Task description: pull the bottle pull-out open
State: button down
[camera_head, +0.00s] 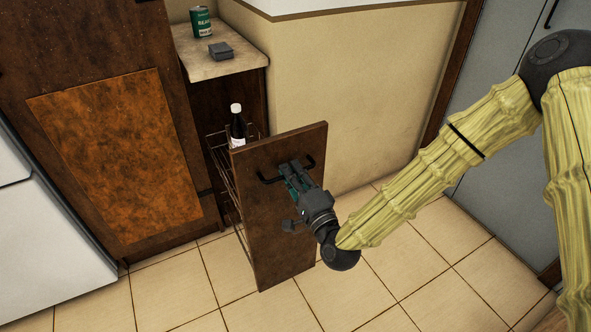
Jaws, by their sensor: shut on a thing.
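The bottle pull-out has a brown wooden front (275,232) standing out from its narrow cabinet, with a wire rack (222,160) showing behind it. A dark bottle (237,130) with a white cap and pale label stands upright in the rack. A dark bar handle (268,180) is fixed across the upper part of the front. My gripper (292,175) is at the handle and shut on it; its fingers hide the handle's middle. My arm reaches in from the right.
A green can (201,21) and a small grey box (221,51) are on the counter (240,62) above the cabinet. A beige wall (350,90) is to the right. The tiled floor (400,290) in front is clear. A white appliance (45,240) stands at the left.

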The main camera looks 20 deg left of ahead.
jog(key=c, duration=1.5)
grip_release()
jog(key=shift+c, duration=0.2)
jog(key=shift+d, duration=0.1)
jog(key=v, duration=1.2)
